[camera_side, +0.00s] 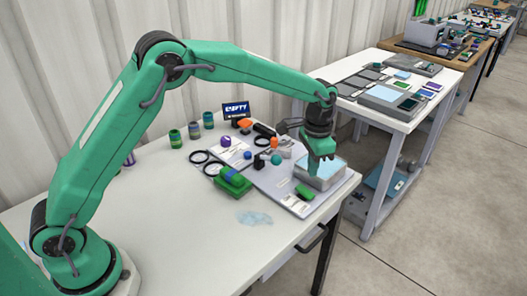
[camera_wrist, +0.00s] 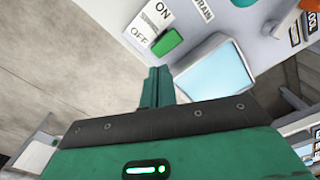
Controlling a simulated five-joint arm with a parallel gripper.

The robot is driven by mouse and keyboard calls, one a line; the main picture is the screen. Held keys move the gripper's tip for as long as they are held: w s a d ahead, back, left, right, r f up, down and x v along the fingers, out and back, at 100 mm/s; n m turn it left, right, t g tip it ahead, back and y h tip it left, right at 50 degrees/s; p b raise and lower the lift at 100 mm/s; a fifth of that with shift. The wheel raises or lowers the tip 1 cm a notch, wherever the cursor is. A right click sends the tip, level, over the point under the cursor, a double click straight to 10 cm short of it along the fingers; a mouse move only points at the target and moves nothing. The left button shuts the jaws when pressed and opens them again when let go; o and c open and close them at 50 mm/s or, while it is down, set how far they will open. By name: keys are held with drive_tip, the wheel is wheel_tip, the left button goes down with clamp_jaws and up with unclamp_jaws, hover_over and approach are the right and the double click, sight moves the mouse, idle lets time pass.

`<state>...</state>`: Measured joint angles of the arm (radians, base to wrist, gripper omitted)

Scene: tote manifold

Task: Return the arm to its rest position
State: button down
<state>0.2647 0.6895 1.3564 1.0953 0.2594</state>
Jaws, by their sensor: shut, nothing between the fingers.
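My green arm reaches across the white table (camera_side: 150,215) in the side view, with its wrist bent downward. My gripper (camera_side: 318,168) is shut with nothing in it, over the grey box with a pale blue top (camera_side: 334,167). I cannot tell whether the fingertips touch the box. In the wrist view my gripper's fingers (camera_wrist: 157,86) are together, with the pale blue top (camera_wrist: 215,75) to their right. A green switch piece (camera_wrist: 168,41) lies beyond them, beside a label reading ON and OFF (camera_wrist: 150,25).
Several jars (camera_side: 175,138) and a dark sign (camera_side: 236,110) stand behind. A wet-looking patch (camera_side: 254,218) lies on the table. The table's front left is clear. Another table (camera_side: 395,122) stands right.

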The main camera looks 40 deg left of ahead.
drive_tip(key=shift+r, duration=0.1)
drive_tip(key=s+a+r+n+t, duration=0.1)
drive_tip(key=s+a+r, duration=0.3)
drive_tip(key=s+r, duration=0.25)
drive_tip(key=s+a+r+n+t, duration=0.2)
drive_tip(key=s+a+r, duration=0.35)
drive_tip(key=r, duration=0.25)
drive_tip(key=s+a+n+t, duration=0.1)
drive_tip(key=s+a, duration=0.1)
drive_tip(key=s, duration=0.7)
drive_tip(key=s+a+n+t, duration=0.1)
drive_tip(key=s+a+n, duration=0.1)
drive_tip(key=s, duration=0.8)
drive_tip(key=shift+a+t, duration=0.3)
drive_tip(key=shift+a, duration=0.2)
